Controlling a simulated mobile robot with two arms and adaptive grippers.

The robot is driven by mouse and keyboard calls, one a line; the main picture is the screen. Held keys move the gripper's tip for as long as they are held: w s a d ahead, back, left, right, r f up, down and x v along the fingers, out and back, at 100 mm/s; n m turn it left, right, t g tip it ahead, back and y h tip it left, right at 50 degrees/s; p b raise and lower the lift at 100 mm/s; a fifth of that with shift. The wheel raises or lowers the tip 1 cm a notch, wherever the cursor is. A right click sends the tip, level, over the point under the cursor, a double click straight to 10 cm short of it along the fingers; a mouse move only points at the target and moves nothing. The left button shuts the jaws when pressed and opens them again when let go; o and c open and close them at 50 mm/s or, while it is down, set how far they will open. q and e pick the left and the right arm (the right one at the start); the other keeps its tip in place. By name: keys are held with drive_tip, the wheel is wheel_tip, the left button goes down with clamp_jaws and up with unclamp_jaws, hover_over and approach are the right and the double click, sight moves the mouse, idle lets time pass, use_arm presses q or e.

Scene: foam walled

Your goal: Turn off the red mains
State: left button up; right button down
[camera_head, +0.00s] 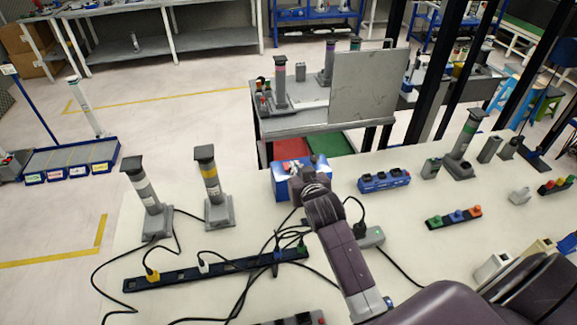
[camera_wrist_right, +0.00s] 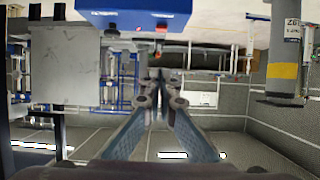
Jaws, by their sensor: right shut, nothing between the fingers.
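A blue box (camera_head: 282,186) with a white label stands on the white table, just left of my right gripper. In the right wrist view the blue box (camera_wrist_right: 135,8) is at the top edge and looks upside down. A small red part (camera_wrist_right: 162,27) sticks out of it, with a dark knob beside it. I take the red part for the red mains switch; its position cannot be read. My right gripper (camera_wrist_right: 156,80) is shut and empty, its fingertips close to the red part. In the head view my right gripper (camera_head: 310,163) hides part of the box. My left gripper is not in view.
A long black power strip (camera_head: 215,265) with plugs and loose cables lies in front. Two grey posts (camera_head: 212,185) stand at the left. A blue switch block (camera_head: 383,181) and a strip with coloured buttons (camera_head: 453,217) are at the right.

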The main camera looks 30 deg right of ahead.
drive_tip(key=p, duration=0.2)
hover_over(288, 167)
drive_tip(key=s, duration=0.2)
drive_tip(key=f, duration=0.3)
drive_tip(key=shift+w+a+f, duration=0.1)
drive_tip(key=shift+a+f, duration=0.25)
drive_tip(key=shift+a, duration=0.05)
wheel_tip(288, 167, down, 3)
drive_tip(key=shift+p, duration=0.4)
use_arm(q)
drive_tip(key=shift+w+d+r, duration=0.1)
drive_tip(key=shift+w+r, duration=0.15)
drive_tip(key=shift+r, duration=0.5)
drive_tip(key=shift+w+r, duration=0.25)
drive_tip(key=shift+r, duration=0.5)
use_arm(e)
drive_tip(key=shift+f, duration=0.6)
